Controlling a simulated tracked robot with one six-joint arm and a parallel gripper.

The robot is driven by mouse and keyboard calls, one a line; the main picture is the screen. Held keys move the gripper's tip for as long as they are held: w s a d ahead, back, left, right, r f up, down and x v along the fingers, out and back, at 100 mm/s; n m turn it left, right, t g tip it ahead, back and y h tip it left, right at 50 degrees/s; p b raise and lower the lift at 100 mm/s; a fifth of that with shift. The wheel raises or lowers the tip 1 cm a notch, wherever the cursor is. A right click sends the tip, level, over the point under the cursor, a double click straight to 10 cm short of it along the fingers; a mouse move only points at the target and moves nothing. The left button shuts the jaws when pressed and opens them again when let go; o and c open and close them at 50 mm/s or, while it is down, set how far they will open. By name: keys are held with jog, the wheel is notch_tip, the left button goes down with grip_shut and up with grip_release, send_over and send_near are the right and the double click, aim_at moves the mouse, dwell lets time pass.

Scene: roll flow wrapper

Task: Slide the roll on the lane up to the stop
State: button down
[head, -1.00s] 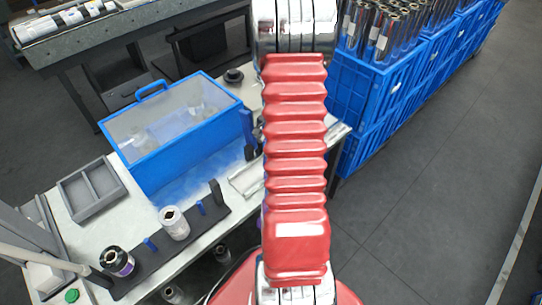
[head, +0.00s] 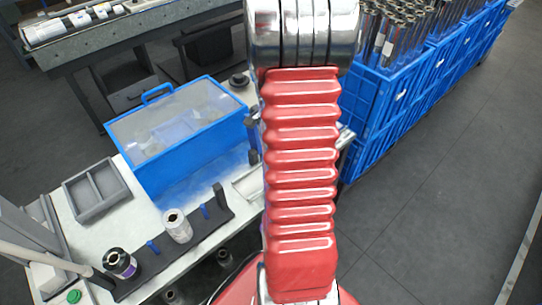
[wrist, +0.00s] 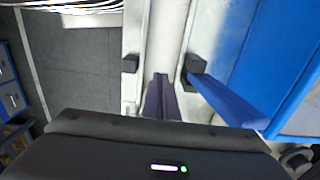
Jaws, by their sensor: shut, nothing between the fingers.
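In the wrist view my gripper (wrist: 162,97) has its dark fingers shut and empty. They point up the picture along a pale metal lane (wrist: 133,22). A long pale cylinder (wrist: 170,30), which looks like the roll, lies lengthwise on the lane ahead of the fingertips. Whether the fingers touch its near end I cannot tell. Black blocks stand to the left (wrist: 130,63) and right (wrist: 194,66) of it. I cannot make out which part is the stop. In the head view my red arm hides the gripper and most of the lane.
A blue box with a clear lid (head: 140,112) stands beside the lane. A grey tray (head: 97,190), a white roll (head: 177,226) and a dark roll (head: 120,264) on a black rack are at left. Blue crates (head: 380,110) line the right, with open floor beyond.

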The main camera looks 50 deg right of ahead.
jog(key=shift+r, duration=0.8)
jog(key=w+a+r+n+t+h, duration=0.1)
jog(key=w+a+r+n+t, duration=0.15)
jog(key=a+r+n, duration=1)
jog(key=s+a+r+n+t, duration=0.1)
jog(key=s+a+r+n, duration=0.1)
jog(key=a, duration=0.5)
jog(key=s+a+r+n+t, duration=0.1)
jog(key=s+a+r+n, duration=0.1)
jog(key=a, duration=0.4)
jog(key=s+a+r+n+t+y, duration=0.1)
jog(key=s+a+r+n, duration=0.2)
jog(key=a, duration=0.4)
jog(key=shift+s+a+r, duration=0.35)
jog(key=shift+s+r, duration=0.3)
jog(key=shift+r, duration=0.25)
